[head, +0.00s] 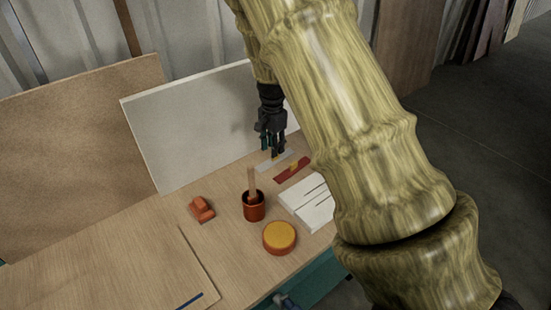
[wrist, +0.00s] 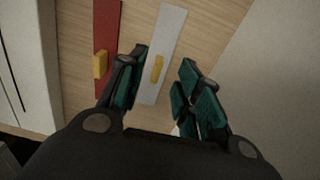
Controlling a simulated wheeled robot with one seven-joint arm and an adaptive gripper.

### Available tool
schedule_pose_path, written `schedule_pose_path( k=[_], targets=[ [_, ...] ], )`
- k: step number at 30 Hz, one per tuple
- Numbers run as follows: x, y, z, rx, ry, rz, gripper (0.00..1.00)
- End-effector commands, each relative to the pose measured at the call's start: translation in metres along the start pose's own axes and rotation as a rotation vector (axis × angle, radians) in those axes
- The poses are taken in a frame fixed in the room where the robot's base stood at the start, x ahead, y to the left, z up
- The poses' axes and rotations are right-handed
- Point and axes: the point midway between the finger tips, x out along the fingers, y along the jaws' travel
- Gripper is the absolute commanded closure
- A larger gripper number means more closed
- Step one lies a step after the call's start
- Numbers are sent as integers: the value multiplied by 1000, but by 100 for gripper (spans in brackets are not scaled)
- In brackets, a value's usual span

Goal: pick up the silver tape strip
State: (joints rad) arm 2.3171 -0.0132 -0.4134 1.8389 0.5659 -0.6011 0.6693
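The silver tape strip (wrist: 165,40) is a flat pale grey strip with a small yellow piece (wrist: 156,70) on it, lying on the wooden table. In the head view the silver tape strip (head: 273,161) lies beside the red strip, towards the white panel. My gripper (head: 272,148) points down over the strip. In the wrist view my gripper (wrist: 164,72) is open, its dark green-padded fingers on either side of the strip's lower part. Nothing is held. The left finger overlaps the strip's left edge in the picture. I cannot tell whether the fingers touch the strip.
A red strip (head: 286,176) with a yellow piece lies close beside. White slotted blocks (head: 306,205), a red cup (head: 254,212) with a wooden stick, an orange block (head: 201,209) and a yellow-topped round container (head: 279,238) stand nearer. A white panel (head: 185,130) stands behind.

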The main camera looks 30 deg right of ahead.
Motion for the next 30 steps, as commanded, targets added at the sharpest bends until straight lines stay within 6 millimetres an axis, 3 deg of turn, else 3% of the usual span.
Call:
schedule_pose_path(
  k=[9,18,24,30],
  targets=[
    [37,2,-2,1,-1,2,66],
    [43,2,-2,0,0,-1,66],
    [43,2,-2,0,0,0,100],
    [43,2,-2,0,0,0,100]
  ],
)
